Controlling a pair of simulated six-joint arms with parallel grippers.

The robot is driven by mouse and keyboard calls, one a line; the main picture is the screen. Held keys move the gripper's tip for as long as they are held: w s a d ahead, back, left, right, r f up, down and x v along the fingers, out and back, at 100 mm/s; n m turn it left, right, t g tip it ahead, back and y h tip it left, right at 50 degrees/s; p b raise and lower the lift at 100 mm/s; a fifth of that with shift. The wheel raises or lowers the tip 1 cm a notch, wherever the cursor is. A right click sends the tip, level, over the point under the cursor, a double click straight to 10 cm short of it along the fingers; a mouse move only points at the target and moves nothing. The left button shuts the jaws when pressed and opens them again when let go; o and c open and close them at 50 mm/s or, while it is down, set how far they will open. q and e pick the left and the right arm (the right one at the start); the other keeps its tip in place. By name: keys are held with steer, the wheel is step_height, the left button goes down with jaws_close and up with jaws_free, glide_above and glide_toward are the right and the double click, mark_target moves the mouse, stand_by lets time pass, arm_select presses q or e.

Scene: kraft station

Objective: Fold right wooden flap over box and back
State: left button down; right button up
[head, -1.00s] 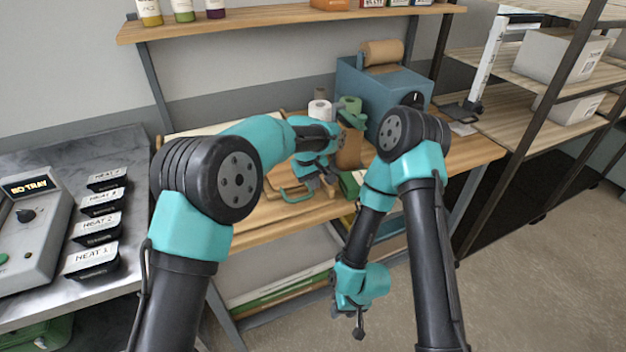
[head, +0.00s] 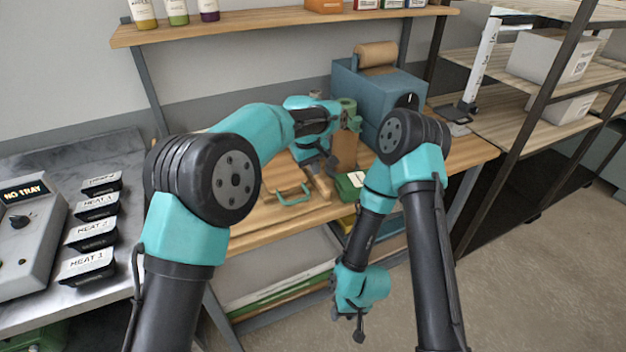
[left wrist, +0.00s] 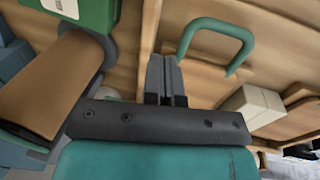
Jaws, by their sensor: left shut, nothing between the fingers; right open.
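A pale wooden board (head: 268,212) lies on the bench, with a teal handle (head: 292,195) near its front. The handle shows as a teal loop in the left wrist view (left wrist: 218,32). My left gripper (head: 330,168) is shut and empty, just right of the handle and apart from it. Its fingers show together in the left wrist view (left wrist: 163,72), over a wooden edge. My right gripper (head: 346,312) is open and empty, low in front of the bench. I cannot make out a box under the board; my left arm hides much of this area.
A blue-grey dispenser (head: 375,95) with a brown roll stands behind. A brown paper piece (head: 344,150) and a green box (head: 349,187) are right of my left gripper. A cream block (left wrist: 255,104) lies near the handle. Shelving (head: 540,100) stands at right.

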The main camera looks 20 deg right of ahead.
arm_select(q)
step_height(320, 180, up, 8)
steer(key=d, duration=0.1)
steer(key=shift+d, duration=0.25)
steer(key=shift+f, duration=0.15)
